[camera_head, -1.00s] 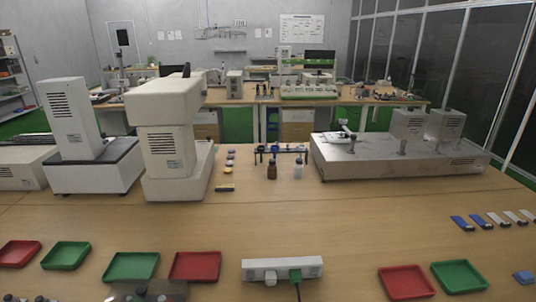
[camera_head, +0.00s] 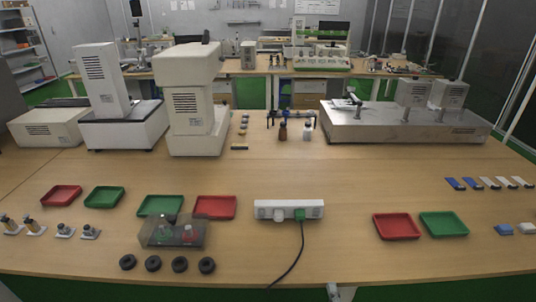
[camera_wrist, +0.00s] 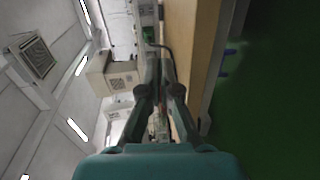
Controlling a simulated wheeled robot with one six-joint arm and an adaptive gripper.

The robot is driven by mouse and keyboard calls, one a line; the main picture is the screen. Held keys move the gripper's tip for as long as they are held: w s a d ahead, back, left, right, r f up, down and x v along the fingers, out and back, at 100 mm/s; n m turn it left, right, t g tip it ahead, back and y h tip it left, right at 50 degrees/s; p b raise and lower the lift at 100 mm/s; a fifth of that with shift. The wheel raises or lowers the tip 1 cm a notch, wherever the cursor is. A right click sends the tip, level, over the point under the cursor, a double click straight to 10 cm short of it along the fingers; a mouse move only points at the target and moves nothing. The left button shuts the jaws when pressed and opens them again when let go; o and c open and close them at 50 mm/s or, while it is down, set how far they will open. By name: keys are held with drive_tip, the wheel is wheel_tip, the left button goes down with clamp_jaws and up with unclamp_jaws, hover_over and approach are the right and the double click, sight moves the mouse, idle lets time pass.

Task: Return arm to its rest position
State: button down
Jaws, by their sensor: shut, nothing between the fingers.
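My gripper (camera_wrist: 160,75) shows in the wrist view, its two dark teal fingers pointing away from the camera. It is shut with nothing held. The wrist view is turned on its side. The wooden table edge (camera_wrist: 207,60) runs along the right of my gripper, with dark green floor beyond it. A pale box-shaped instrument (camera_wrist: 118,77) is to the left of the fingers. In the head view my arm is not clearly visible.
In the head view, the wooden table (camera_head: 340,245) holds red and green trays (camera_head: 396,226), a white power strip (camera_head: 289,209) with a green plug and cable, a clear box (camera_head: 174,232), black rings (camera_head: 180,264) and large instruments (camera_head: 188,100).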

drive_tip(key=s+f+m, duration=0.3)
drive_tip(key=s+m, duration=0.2)
drive_tip(key=s, duration=0.9)
drive_tip(key=s+r+m, duration=0.4)
drive_tip(key=s, duration=0.5)
drive_tip(key=s+r+m+g, duration=0.1)
drive_tip(key=s+r+m, duration=0.3)
drive_tip(key=s, duration=0.5)
drive_tip(key=s+r+m, duration=0.4)
drive_tip(key=s, duration=0.5)
drive_tip(key=shift+m+g, duration=0.4)
drive_tip(key=shift+s, duration=0.1)
